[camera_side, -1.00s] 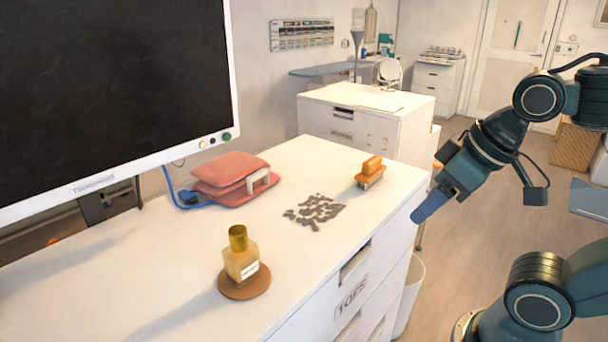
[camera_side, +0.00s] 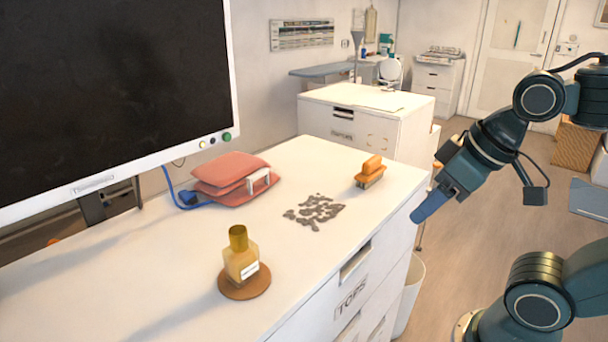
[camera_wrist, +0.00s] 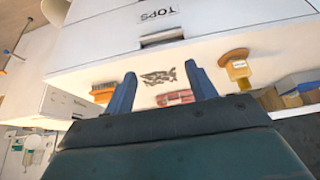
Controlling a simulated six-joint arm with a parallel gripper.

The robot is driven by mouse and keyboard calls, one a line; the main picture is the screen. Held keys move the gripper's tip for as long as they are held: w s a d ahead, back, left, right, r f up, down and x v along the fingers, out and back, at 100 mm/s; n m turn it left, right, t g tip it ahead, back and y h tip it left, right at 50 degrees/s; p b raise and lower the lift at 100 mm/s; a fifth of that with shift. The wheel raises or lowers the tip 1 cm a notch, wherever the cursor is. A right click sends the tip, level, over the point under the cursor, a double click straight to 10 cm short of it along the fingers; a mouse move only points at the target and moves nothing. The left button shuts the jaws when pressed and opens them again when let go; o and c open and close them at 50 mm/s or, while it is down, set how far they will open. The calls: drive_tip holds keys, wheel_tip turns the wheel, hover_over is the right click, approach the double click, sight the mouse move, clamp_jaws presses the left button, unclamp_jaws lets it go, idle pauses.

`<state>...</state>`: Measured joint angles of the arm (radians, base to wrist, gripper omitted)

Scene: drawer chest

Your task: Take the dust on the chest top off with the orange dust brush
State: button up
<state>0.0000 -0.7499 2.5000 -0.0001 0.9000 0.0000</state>
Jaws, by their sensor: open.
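The orange dust brush (camera_side: 370,172) stands on the chest top (camera_side: 190,255) near its right end. It also shows in the wrist view (camera_wrist: 103,92), left of my fingers. A patch of grey dust (camera_side: 315,211) lies on the chest top, left of and nearer than the brush. The dust (camera_wrist: 159,77) shows between my fingers in the wrist view. My gripper (camera_side: 432,205) is in the air beyond the right edge of the chest, apart from the brush. In the wrist view my gripper (camera_wrist: 160,82) has its two blue fingers spread, with nothing held between them.
A perfume bottle (camera_side: 241,256) stands on a round brown coaster (camera_side: 243,289) at the front. Folded pink cloth items (camera_side: 232,172) lie at the back, below a large monitor (camera_side: 110,85). The top drawer has a TOPS label (camera_side: 351,297). Bare white surface surrounds the dust.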

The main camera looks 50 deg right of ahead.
drive_tip(key=shift+c, duration=0.3)
drive_tip(key=shift+c, duration=0.7)
drive_tip(key=shift+w+r, duration=0.1)
